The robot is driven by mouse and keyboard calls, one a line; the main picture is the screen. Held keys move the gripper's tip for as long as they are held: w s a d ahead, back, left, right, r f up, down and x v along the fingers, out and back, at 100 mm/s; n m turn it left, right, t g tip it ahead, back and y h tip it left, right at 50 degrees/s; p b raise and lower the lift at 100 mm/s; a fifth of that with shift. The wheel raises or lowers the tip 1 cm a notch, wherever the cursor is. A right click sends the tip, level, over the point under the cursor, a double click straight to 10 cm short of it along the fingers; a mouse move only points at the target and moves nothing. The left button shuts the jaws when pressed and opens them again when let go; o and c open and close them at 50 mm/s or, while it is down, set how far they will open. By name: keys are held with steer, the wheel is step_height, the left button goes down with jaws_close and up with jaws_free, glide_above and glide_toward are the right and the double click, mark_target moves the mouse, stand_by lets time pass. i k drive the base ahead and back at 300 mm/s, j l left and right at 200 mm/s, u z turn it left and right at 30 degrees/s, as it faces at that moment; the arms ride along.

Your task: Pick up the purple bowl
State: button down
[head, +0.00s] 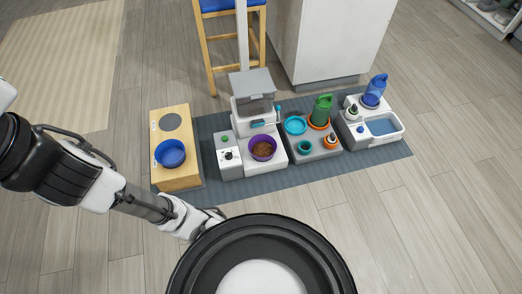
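The purple bowl (263,148) sits on the white feeder stand near the middle of the dark mat in the head view. It holds brown, kibble-like contents. My gripper (216,213) is at the end of my arm, in front of the mat and below left of the bowl in the picture. It is clearly apart from the bowl. Its fingers are small and partly hidden by the dark round part of my body in the foreground, so their opening is unclear.
A blue bowl (170,153) sits on a wooden stand (181,183) to the left. A grey tray (317,155) with teal dishes and a green jug (322,108) is right of the feeder (252,84). A blue-bottled water unit (384,128) is farther right. Floor in front is clear.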

mark_target(262, 147)
steer(key=i, duration=0.55)
steer(key=i+j+z, duration=0.1)
steer(key=i, duration=0.5)
